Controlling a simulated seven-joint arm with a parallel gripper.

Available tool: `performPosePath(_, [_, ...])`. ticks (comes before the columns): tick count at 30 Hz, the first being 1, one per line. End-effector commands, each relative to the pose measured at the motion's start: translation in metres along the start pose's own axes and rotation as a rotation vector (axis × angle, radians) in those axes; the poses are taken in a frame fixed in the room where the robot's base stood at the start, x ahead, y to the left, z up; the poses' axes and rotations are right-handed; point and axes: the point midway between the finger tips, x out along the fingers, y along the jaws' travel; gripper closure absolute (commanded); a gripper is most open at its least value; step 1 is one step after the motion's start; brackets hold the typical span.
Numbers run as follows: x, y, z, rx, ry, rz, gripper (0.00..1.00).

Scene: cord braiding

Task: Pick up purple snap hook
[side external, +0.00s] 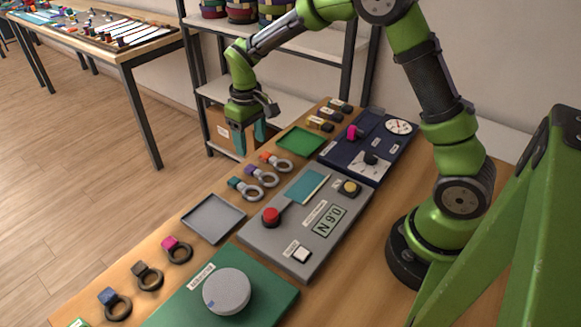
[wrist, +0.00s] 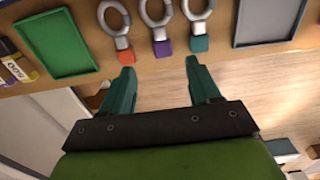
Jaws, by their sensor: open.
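The purple snap hook (side external: 263,177) lies on the wooden bench, with a purple block at one end and a grey metal ring. It lies between the orange snap hook (side external: 278,163) and the teal snap hook (side external: 248,190). In the wrist view the purple snap hook (wrist: 162,46) sits at the bench edge, beyond and roughly midway between my fingertips. My gripper (side external: 250,145), with teal fingers, is open and empty, above the bench's edge by the row. Both fingers of my gripper (wrist: 160,66) show apart in the wrist view, and nothing is between them.
A green tray (side external: 302,141) and a grey tray (side external: 213,219) flank the row of hooks. A grey panel (side external: 290,258) with a red knob and a display lies beside it. Dark hooks with blue, dark and pink blocks lie nearer the camera. Shelving (side external: 350,70) stands behind.

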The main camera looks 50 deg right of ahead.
Motion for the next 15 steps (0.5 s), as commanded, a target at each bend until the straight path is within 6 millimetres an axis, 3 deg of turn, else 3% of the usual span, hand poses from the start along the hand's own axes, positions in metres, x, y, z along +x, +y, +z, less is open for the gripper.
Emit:
performPosePath(3, [0.019,0.0,0.0,0.0,-0.003,0.0,0.38])
performPosePath(10, [0.035,-0.001,-0.001,0.001,-0.001,-0.001,0.38])
performPosePath(15, [0.06,-0.004,-0.005,0.0,-0.003,0.0,0.38])
